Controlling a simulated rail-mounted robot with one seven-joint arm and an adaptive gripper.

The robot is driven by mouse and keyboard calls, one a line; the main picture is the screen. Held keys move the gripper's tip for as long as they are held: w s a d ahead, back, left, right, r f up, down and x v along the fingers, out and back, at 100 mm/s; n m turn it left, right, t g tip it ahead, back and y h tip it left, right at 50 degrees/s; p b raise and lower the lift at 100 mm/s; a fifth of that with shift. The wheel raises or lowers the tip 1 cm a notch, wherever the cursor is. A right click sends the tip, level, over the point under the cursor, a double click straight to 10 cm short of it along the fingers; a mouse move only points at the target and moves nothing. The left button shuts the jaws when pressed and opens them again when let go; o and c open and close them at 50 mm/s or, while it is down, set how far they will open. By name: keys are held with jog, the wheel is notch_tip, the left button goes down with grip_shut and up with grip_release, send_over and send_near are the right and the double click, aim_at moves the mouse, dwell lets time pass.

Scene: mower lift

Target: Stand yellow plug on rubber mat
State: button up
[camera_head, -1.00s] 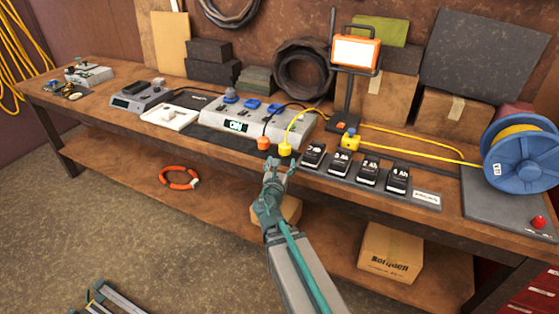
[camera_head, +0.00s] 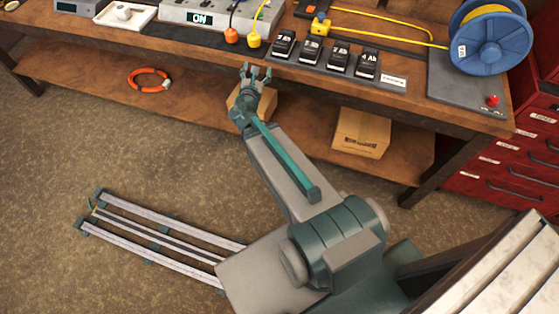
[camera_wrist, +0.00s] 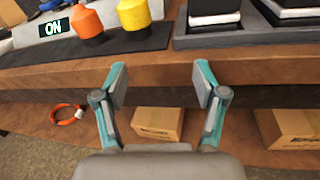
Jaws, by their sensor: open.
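The yellow plug (camera_head: 254,40) is upright beside an orange plug (camera_head: 232,36), with a yellow cord rising from its top. The yellow plug (camera_wrist: 133,14) is at the top of the wrist view, its top cut off. Both plugs are at a dark mat (camera_wrist: 60,57) lying along the bench in front of the grey power unit; I cannot tell whether the yellow plug's base touches it. My gripper (camera_head: 256,70) is open and empty, out in front of the bench edge and short of the plugs. Its two fingers (camera_wrist: 161,75) are spread apart in the wrist view.
Several black battery packs (camera_head: 340,51) sit in a tray right of the plugs. A yellow connector (camera_head: 320,26) and a blue cable reel (camera_head: 487,42) are further right. A lower shelf holds cardboard boxes (camera_head: 361,133) and an orange ring (camera_head: 149,80).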

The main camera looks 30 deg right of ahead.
jog(key=s+a+f+m+g+y, duration=0.1)
jog(key=s+f+m+g, duration=0.6)
jog(key=s+f, duration=0.6)
jog(key=s+a+f+m+g+y, duration=0.15)
jog(key=s+f+m+g, duration=0.45)
jog(key=s+f+m, duration=0.6)
jog(key=s+a+f+m+g+y, duration=0.3)
jog(key=s+a+f+y, duration=0.1)
jog(key=s+a, duration=0.3)
jog(key=s+a+f+m+g+y, duration=0.4)
jog(key=s+a+f, duration=0.2)
jog(key=s, duration=0.6)
jog(key=shift+s+a+f, duration=0.25)
jog(key=shift+a+f, duration=0.15)
jog(key=shift+a, duration=0.35)
